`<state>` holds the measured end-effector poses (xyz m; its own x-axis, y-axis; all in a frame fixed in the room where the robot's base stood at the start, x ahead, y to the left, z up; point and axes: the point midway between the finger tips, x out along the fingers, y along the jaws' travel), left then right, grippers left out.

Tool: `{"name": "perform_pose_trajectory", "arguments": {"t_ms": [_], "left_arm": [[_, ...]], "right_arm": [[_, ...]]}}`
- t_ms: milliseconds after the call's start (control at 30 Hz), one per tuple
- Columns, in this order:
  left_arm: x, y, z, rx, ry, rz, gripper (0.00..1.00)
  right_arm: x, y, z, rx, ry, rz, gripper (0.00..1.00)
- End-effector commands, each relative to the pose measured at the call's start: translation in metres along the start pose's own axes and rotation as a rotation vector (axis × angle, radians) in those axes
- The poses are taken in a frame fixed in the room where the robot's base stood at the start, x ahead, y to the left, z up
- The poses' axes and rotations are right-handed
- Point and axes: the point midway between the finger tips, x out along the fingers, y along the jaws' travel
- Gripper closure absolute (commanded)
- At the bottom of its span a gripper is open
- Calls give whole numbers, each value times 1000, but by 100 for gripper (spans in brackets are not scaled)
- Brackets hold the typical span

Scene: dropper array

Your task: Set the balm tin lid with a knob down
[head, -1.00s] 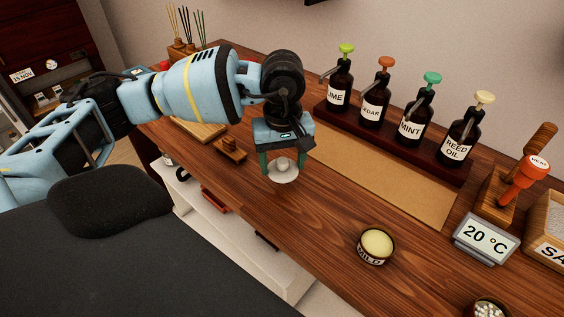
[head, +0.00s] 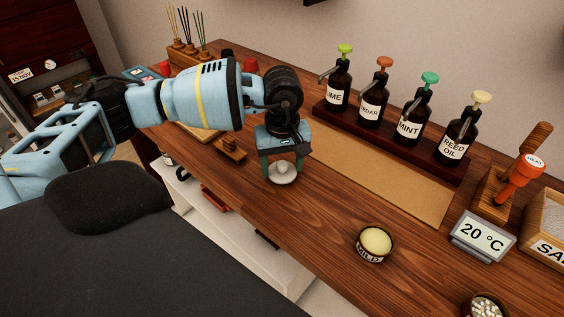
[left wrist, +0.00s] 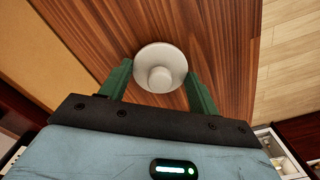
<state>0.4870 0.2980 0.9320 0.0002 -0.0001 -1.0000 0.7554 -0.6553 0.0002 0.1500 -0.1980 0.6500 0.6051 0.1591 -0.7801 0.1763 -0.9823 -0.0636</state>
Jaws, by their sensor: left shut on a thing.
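The balm tin lid (head: 281,178) is a pale round disc with a knob on top, knob side up. My left gripper (head: 282,166) points down over it and is shut on it, the green fingers on either side of the knob. In the left wrist view the lid (left wrist: 145,57) shows just beyond my left gripper (left wrist: 160,88), over the wooden table. The lid is at or just above the tabletop; I cannot tell if it touches. The open balm tin (head: 374,244), labelled MILD, stands to the right with yellow balm in it. My right gripper is not in view.
Several pump bottles (head: 408,122) stand on a dark rack behind a tan mat (head: 390,183). A small wooden block (head: 230,149) is left of my gripper. A temperature display (head: 483,237) and a jar (head: 486,307) are at right. Bare tabletop lies between lid and tin.

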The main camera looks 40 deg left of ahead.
Motion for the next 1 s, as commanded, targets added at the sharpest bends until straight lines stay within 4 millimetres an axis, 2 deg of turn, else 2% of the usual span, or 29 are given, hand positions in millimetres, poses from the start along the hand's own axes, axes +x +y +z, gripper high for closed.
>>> {"name": "perform_pose_trajectory", "arguments": {"t_ms": [133,167,300,567,700,867,1000], "left_arm": [[4,0,0,0,-1,-1,66],[4,0,0,0,-1,-1,36],[3,0,0,0,0,0,17],[2,0,0,0,0,0,17],[-5,0,0,-1,1,3,17],[-27,1,-1,-1,2,5,17],[-56,1,-1,0,2,5,17]], "right_arm": [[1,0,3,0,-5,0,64],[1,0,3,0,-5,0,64],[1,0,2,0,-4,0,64],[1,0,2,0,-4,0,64],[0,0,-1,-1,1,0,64],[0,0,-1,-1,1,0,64],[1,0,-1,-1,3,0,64]]}}
